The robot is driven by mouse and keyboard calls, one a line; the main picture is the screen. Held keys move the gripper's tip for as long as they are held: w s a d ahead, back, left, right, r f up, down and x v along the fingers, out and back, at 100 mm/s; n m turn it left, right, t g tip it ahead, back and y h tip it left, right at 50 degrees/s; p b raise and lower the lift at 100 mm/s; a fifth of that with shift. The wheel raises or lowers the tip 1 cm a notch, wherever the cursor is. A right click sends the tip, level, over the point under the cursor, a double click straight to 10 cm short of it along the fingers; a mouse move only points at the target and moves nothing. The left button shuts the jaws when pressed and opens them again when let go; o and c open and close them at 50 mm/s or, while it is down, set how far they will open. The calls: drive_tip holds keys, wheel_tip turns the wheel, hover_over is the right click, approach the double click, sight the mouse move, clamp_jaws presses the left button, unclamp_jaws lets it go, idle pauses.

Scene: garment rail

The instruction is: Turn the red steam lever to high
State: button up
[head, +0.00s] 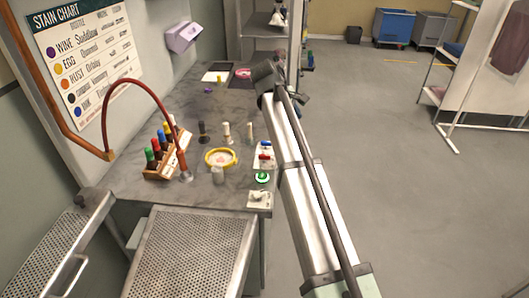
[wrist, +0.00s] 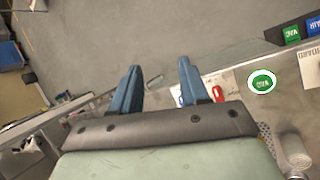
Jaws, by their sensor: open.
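The red lever (wrist: 217,93) sits on a white plate in the wrist view, just right of my right fingertip and apart from it. In the head view the red lever (head: 265,157) is on the white plate (head: 260,164) at the worktop's right edge, beside my arm. My gripper (wrist: 158,76) is open, with two blue fingers spread and nothing between them. The floor shows beyond the fingers. I cannot make out the fingers in the head view. The markings on the lever's plate are too small to read.
A green button (head: 262,178) and a white switch plate (head: 260,198) sit in front of the lever. A yellow hoop (head: 220,157), several bottles in a wooden rack (head: 160,172) and a red hose (head: 150,88) are to the left. Open floor lies to the right.

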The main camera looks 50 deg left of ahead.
drive_tip(key=s+a+r+n+g+y, duration=0.1)
drive_tip(key=s+a+g, duration=0.2)
drive_tip(key=a+g, duration=0.15)
drive_tip(key=n+g, duration=0.2)
drive_tip(key=n, duration=0.1)
hover_over(265, 155)
drive_tip(key=f, duration=0.1)
wheel_tip(265, 155, down, 13)
drive_tip(key=shift+f, duration=0.2)
drive_tip(key=shift+c, duration=0.2)
clamp_jaws()
